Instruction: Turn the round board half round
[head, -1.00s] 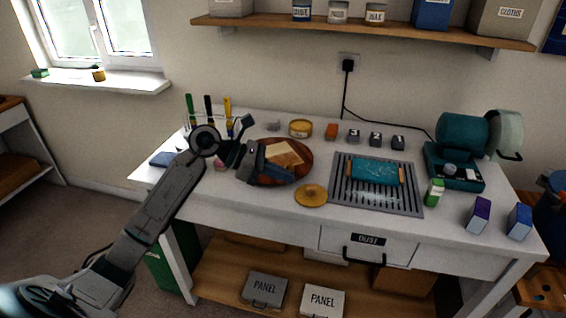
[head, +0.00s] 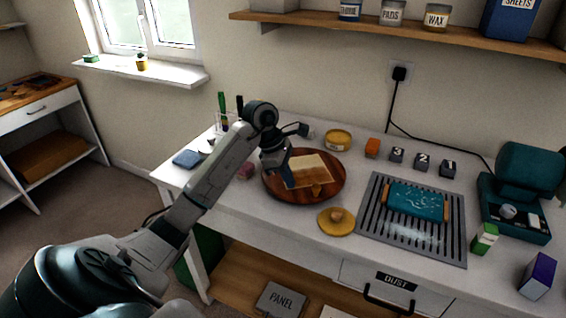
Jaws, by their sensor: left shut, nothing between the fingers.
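The round board (head: 333,191) is a dark reddish-brown disc lying flat on the white workbench, left of the slatted grey grid. A pale square wooden panel (head: 311,168) lies on it, with a small amber-brown item (head: 317,190) at its front edge. My left gripper (head: 289,183) is shut and empty. It points down over the left part of the board, beside the panel's left edge, and hides some of the board there. I cannot tell whether the fingertips touch the board. My right gripper is not in view.
A yellow lid (head: 336,222) lies just in front of the board. A yellow tin (head: 338,140) and an orange block (head: 372,147) stand behind it. The slatted grid (head: 372,220) with a teal roll (head: 416,201) is to the right. A pink item (head: 245,171) lies left of the board.

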